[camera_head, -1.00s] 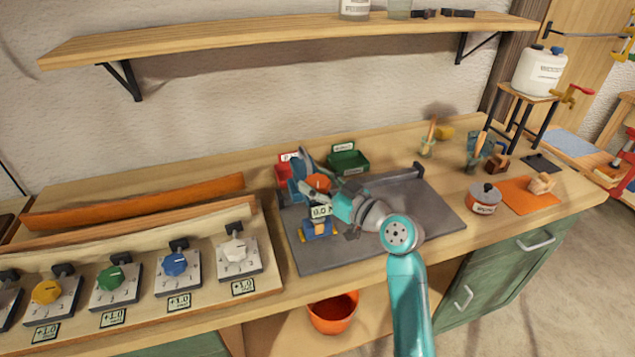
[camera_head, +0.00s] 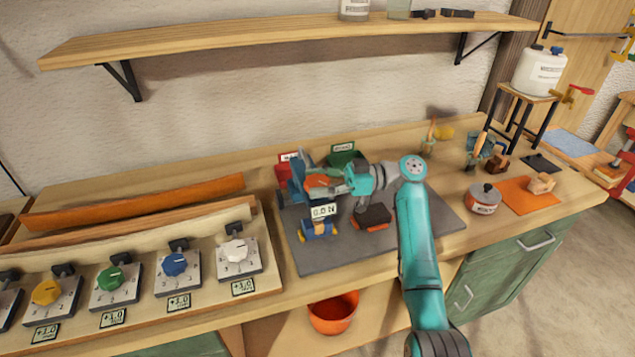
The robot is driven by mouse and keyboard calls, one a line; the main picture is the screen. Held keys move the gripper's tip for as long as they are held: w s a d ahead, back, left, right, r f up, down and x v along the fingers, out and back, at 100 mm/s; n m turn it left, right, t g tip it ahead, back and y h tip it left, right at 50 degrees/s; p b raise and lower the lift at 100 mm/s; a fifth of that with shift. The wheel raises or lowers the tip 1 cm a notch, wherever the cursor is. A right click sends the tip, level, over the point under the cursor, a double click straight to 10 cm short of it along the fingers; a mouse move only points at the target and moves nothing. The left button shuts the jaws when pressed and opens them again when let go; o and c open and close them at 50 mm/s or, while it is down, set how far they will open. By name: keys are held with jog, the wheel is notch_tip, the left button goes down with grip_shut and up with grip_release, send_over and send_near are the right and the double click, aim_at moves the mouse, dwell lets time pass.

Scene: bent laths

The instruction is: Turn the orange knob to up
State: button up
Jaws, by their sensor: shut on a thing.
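The orange knob (camera_head: 317,181) is on the blue-and-grey device (camera_head: 298,180) standing on the dark grey mat, in the middle of the head view. My gripper (camera_head: 326,183) comes in from the right and is shut on the orange knob. The fingers cover part of the knob, so its pointer direction cannot be made out. A small display (camera_head: 323,211) reading 0.0 N is just below the gripper.
A dark block with an orange base (camera_head: 373,217) lies on the grey mat (camera_head: 430,222) below my arm. A green bin (camera_head: 345,153) stands behind. Left is a board with coloured knobs (camera_head: 174,264). A grey-lidded pot (camera_head: 484,199) stands right. The mat's front is clear.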

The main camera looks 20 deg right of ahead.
aim_at(317, 181)
jog(key=shift+f+n+g, duration=0.1)
jog(key=shift+n+g, duration=1.4)
jog(key=shift+g, duration=0.8)
jog(key=o, duration=1.2)
notch_tip(317, 181, up, 10)
